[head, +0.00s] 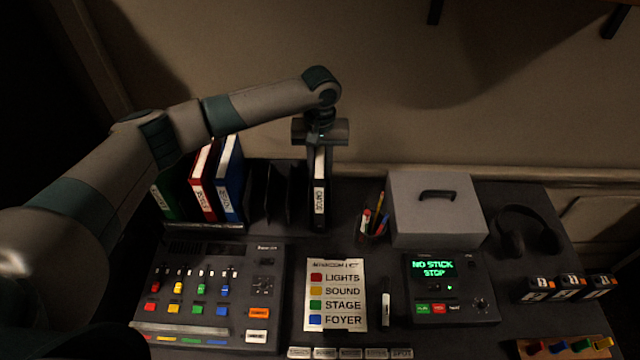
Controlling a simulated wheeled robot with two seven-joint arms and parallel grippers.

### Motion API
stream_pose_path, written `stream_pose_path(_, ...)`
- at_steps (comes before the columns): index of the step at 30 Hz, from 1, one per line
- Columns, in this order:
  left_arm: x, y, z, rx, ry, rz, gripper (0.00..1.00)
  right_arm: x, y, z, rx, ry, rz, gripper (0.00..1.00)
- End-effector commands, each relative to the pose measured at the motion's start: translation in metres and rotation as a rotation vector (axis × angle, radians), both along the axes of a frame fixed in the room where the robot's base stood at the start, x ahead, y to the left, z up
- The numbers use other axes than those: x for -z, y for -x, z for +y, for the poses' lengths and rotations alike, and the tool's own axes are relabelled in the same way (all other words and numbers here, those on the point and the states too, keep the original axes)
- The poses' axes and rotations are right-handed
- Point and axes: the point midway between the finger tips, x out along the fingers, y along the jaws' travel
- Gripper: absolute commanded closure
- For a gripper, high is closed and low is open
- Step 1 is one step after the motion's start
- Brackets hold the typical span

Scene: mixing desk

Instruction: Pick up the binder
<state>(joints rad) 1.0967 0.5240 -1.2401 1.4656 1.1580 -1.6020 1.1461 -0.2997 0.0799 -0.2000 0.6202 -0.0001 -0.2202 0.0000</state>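A black binder (319,205) with a white spine label stands upright at the back of the desk, right of the dark file dividers. My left gripper (320,146) points straight down at the binder's top edge. The fingers are dark against the dark binder, so I cannot tell whether they are closed on it or only around it. Whether the binder's bottom touches the desk is also unclear. A green binder (167,201), a red binder (203,183) and a blue binder (231,182) stand at the left. My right gripper is out of view.
A pen holder (373,233) and a grey box with a handle (437,218) stand to the right. A mixing console (212,290), a label card (336,295), a marker (385,308) and a screen device (449,290) lie in front. Headphones (524,235) are at far right.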

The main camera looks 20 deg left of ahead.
Motion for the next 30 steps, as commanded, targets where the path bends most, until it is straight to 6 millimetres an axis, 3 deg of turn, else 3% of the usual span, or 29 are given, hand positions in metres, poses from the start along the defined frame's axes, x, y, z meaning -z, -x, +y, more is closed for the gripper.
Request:
stream_pose_path(17,-0.009,-0.002,0.0,0.0,0.002,-0.004,1.0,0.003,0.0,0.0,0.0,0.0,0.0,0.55)
stream_pose_path(23,-0.031,-0.001,0.0,0.0,0.003,-0.004,1.0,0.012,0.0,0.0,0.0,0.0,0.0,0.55)
stream_pose_path(30,-0.079,-0.001,0.0,0.001,0.002,-0.006,1.0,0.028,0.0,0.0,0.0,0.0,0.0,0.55)
